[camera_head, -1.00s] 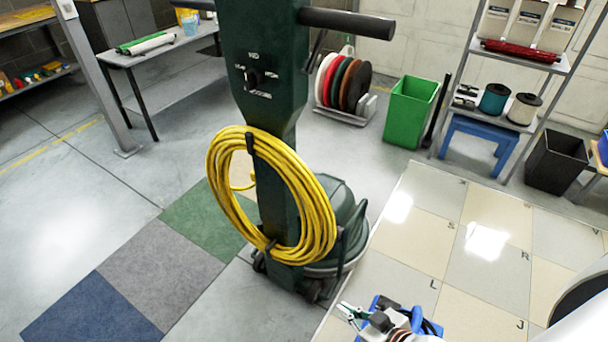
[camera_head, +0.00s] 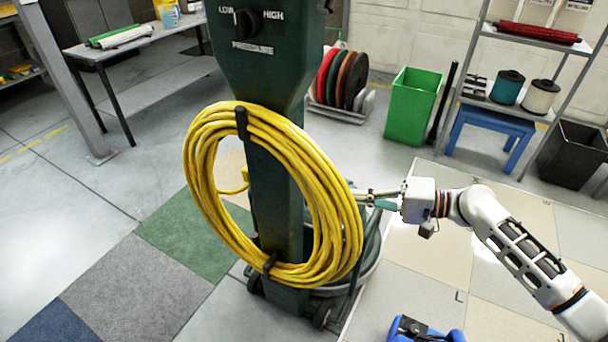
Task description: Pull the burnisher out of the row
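The burnisher (camera_head: 262,75) is a tall dark green upright machine in the middle of the head view, with a pressure dial on its column. A coil of yellow cord (camera_head: 205,190) hangs on its front and hides part of the column. Its round base and small wheels show low behind the coil. My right arm comes in from the right, and its gripper (camera_head: 372,198) is at the burnisher's right side, beside the coil's right edge. The fingertips are partly hidden by the coil; I cannot tell whether they touch or grip anything. My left gripper is not in view.
Coloured carpet squares (camera_head: 185,235) lie left of the burnisher; pale tiles (camera_head: 500,255) lie right. A pad rack (camera_head: 342,112), green bin (camera_head: 411,105), blue stool (camera_head: 490,124) and shelf stand behind. A blue and black object (camera_head: 428,331) is at the bottom edge. Grey floor at left is clear.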

